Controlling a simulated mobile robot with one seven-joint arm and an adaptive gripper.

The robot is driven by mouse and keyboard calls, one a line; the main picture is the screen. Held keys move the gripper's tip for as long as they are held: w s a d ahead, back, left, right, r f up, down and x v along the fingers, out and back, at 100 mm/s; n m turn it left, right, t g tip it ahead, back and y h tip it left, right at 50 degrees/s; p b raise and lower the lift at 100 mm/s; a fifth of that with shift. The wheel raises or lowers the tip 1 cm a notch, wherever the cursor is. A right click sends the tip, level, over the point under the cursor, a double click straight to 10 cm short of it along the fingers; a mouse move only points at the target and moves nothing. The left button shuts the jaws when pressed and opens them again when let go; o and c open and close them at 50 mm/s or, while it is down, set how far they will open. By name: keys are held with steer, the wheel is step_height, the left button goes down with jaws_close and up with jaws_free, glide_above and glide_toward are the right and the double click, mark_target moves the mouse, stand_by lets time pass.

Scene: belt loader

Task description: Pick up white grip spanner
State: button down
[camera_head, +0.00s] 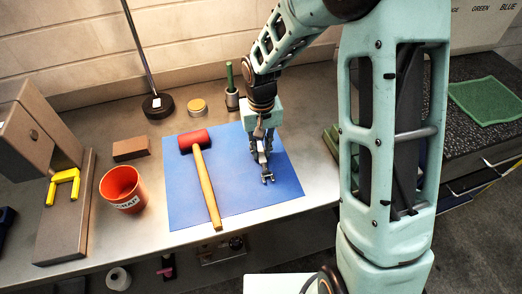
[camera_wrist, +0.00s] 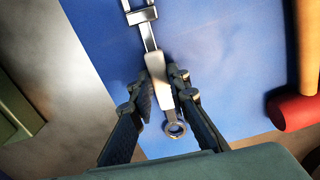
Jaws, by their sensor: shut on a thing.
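The white grip spanner (camera_wrist: 157,68) shows in the wrist view, with a pale handle, a metal ring end towards me and a wider metal head at the top. My gripper (camera_wrist: 161,82) has its two dark fingers on either side of the pale handle, shut on it. In the head view my gripper (camera_head: 262,161) points down over the right part of the blue mat (camera_head: 280,188). Only a small metal end of the spanner (camera_head: 268,179) shows there, below the fingers. I cannot tell whether the spanner still touches the mat.
A red-headed mallet (camera_head: 207,188) lies on the mat left of my gripper; its head shows at the right in the wrist view (camera_wrist: 293,112). An orange scrap cup (camera_head: 122,187) and a brown block (camera_head: 131,148) stand left of the mat. A green-handled tool in a holder (camera_head: 232,97) stands behind.

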mark_target(261, 152)
steer(key=shift+r+p, duration=0.35)
steer(key=shift+r, duration=0.3)
step_height(261, 152, up, 2)
steer(key=shift+r+p, duration=0.15)
steer(key=shift+p, duration=0.7)
steer(key=s+d+r+p, duration=0.4)
steer(key=s+d+r, duration=0.3)
steer(key=s+r, duration=0.2)
steer(key=s, duration=0.2)
steer(key=shift+s+d+r+p, duration=0.15)
steer(key=shift+s+d+p, duration=0.15)
steer(key=shift+s+p, duration=0.1)
steer(key=shift+w, duration=0.1)
